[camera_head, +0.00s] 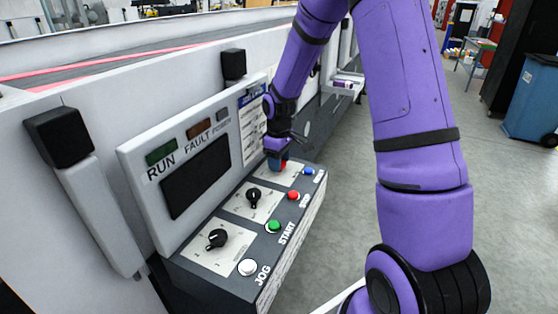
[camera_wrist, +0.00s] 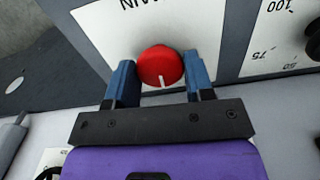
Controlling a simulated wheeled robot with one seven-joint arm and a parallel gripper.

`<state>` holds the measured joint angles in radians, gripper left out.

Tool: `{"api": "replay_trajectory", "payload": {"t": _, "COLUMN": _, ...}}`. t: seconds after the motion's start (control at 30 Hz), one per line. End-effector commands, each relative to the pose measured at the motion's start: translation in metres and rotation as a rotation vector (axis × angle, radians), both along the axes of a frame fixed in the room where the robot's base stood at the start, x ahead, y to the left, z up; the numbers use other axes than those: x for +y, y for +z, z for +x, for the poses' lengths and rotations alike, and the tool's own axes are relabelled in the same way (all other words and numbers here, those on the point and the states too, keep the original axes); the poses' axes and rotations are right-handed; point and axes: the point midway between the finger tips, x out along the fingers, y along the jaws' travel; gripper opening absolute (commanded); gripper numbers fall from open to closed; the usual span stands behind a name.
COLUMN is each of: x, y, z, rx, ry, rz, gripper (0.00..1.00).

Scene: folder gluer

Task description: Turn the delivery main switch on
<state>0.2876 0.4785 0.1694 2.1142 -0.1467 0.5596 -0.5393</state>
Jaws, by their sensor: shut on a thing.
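The main switch is a red round knob (camera_wrist: 160,67) with a white pointer line, on a pale plate with "MAIN" lettering, upside down in the wrist view. Its pointer is at the bottom of the knob in that view. My gripper (camera_wrist: 162,80) has its two blue fingers on either side of the knob and is shut on it. In the head view my gripper (camera_head: 277,163) reaches down to the far end of the sloped control panel (camera_head: 210,268). A little red of the knob shows there beside the fingers; the rest is hidden.
Two black knobs (camera_head: 217,238) (camera_head: 254,197) sit nearer on the panel. A white JOG button (camera_head: 247,267), green START button (camera_head: 273,227), red button (camera_head: 293,195) and blue button (camera_head: 308,171) line its front edge. A display (camera_head: 195,182) with RUN and FAULT lamps stands behind. Open floor lies right.

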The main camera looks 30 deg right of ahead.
Motion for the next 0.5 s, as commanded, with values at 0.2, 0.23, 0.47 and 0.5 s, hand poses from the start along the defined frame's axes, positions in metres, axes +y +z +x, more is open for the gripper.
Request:
{"api": "replay_trajectory", "payload": {"t": 0.2, "x": 0.0005, "y": 0.0007, "z": 0.0008, "rx": -0.002, "ry": -0.204, "rz": -0.001, "gripper": 0.25}}
{"api": "replay_trajectory", "payload": {"t": 0.23, "x": 0.0002, "y": 0.0006, "z": 0.0007, "rx": -0.002, "ry": -0.234, "rz": -0.001, "gripper": 0.25}}
{"api": "replay_trajectory", "payload": {"t": 0.47, "x": 0.0001, "y": 0.0006, "z": 0.0008, "rx": -0.002, "ry": -0.439, "rz": 0.000, "gripper": 0.25}}
{"api": "replay_trajectory", "payload": {"t": 0.5, "x": 0.0000, "y": 0.0006, "z": 0.0007, "rx": -0.002, "ry": -0.471, "rz": -0.001, "gripper": 0.25}}
